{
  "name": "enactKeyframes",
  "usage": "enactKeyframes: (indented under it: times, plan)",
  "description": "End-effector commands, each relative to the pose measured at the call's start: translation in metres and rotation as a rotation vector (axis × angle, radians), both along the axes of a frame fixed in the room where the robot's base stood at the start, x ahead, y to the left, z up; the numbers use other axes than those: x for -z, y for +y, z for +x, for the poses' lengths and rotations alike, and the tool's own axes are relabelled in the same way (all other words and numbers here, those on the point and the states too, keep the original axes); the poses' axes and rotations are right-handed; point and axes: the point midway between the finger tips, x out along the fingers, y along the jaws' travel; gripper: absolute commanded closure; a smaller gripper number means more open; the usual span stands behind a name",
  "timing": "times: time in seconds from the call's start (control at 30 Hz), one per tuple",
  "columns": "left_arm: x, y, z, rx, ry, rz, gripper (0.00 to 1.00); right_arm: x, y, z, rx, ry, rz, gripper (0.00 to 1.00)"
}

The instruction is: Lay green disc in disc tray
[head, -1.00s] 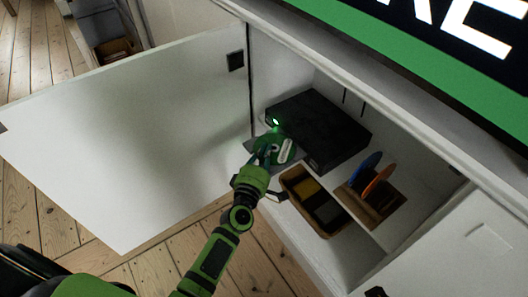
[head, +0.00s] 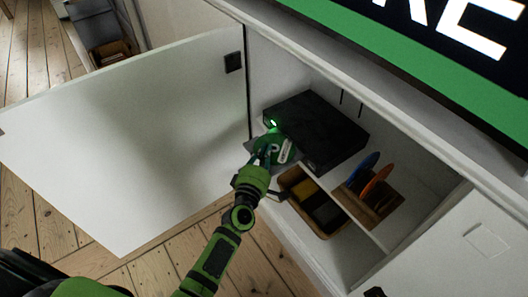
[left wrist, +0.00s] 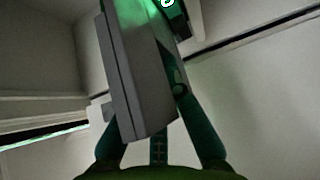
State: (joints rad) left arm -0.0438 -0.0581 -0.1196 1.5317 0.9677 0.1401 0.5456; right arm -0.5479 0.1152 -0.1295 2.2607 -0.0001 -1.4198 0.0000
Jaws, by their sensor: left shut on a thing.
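The green disc (head: 283,150), with a pale marking, is at the fingertips of my left gripper (head: 266,156) in the head view. The gripper is shut on it. The disc is over the grey disc tray (head: 253,146), which sticks out from the front of a black player (head: 318,130); I cannot tell whether disc and tray touch. The left wrist view shows a grey slab (left wrist: 138,85), perhaps the tray, between the teal fingers (left wrist: 158,138), with green at the top. The fingers hide part of the disc. My right gripper is not in view.
A wooden rack (head: 381,205) holds a blue disc (head: 368,163) and an orange disc (head: 375,181) upright. A brown bin (head: 293,184) with yellow and dark contents stands left of it, past a divider. The white cabinet door (head: 130,130) is swung open left.

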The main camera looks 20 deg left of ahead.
Motion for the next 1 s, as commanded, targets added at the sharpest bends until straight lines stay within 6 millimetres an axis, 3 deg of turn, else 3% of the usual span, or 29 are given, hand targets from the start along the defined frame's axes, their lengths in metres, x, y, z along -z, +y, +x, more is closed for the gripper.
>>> enactKeyframes:
  times: [0.7, 0.8, 1.0]
  plan:
    - [0.0015, -0.002, 0.0017, 0.002, 0.001, 0.0, 1.0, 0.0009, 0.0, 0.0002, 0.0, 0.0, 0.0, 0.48]
    - [0.0014, -0.002, 0.0015, 0.002, 0.001, 0.0, 0.66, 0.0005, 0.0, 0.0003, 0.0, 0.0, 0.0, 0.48]
    - [0.0011, -0.0017, 0.0014, 0.001, 0.001, 0.0, 0.66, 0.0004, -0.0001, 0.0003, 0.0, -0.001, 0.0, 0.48]
